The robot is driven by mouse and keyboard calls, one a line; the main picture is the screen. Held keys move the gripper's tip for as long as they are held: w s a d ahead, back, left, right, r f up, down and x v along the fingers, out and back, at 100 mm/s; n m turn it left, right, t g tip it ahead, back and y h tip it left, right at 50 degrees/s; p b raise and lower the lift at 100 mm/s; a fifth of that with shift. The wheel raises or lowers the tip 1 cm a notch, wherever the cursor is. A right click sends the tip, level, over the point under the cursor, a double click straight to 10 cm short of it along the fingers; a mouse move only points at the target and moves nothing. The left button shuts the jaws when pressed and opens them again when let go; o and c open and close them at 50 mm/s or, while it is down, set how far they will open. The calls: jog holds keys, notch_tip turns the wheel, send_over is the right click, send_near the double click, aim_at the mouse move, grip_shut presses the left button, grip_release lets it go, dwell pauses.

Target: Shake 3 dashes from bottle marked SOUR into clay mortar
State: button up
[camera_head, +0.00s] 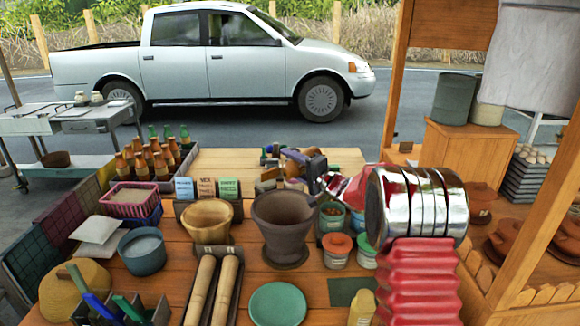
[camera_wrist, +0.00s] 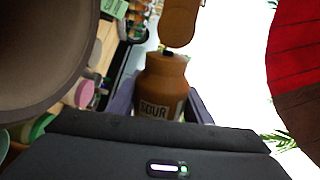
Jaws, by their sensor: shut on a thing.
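The clay mortar (camera_head: 284,228) is a dark brown bowl standing upright near the middle of the wooden counter. A large dark brown rounded surface, apparently the mortar (camera_wrist: 45,50), fills the upper left of the wrist view. My gripper (camera_head: 312,165) is behind and above the mortar's rim, slightly right of its centre. It is shut on a brown bottle (camera_head: 294,156), which looks tipped over, with its top toward the left. In the wrist view, the bottle (camera_wrist: 160,88) reads SOUR and sits between the gripper's fingers (camera_wrist: 160,108). Whether anything is in the mortar is unclear.
A wooden bowl (camera_head: 207,218) and small label cards (camera_head: 206,188) stand left of the mortar. Lidded jars (camera_head: 337,250) stand close on its right. A green plate (camera_head: 277,303) and a tray with rolling pins (camera_head: 214,290) are in front. A crate of bottles is at the back left.

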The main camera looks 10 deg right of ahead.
jog(key=shift+a+r+n, duration=0.1)
jog(key=shift+r+n, duration=0.6)
jog(key=shift+n, duration=0.5)
jog(key=shift+f, duration=0.1)
jog(key=shift+s+a+m, duration=0.2)
jog(key=shift+a+m, duration=0.1)
jog(key=shift+m, duration=1.55)
jog(key=shift+s+a+m, duration=0.15)
jog(key=shift+a+m, duration=0.1)
jog(key=shift+m, duration=1.55)
jog(key=shift+s+a+m, duration=0.2)
jog(key=shift+a+m, duration=0.1)
jog(key=shift+m, duration=1.55)
jog(key=shift+d+f, duration=0.1)
jog(key=n, duration=0.3)
jog(key=d+n, duration=0.1)
jog(key=n, duration=0.3)
jog(key=w+n, duration=0.1)
jog(key=n, duration=0.3)
jog(key=shift+d+r, duration=0.2)
jog(key=shift+d, duration=0.05)
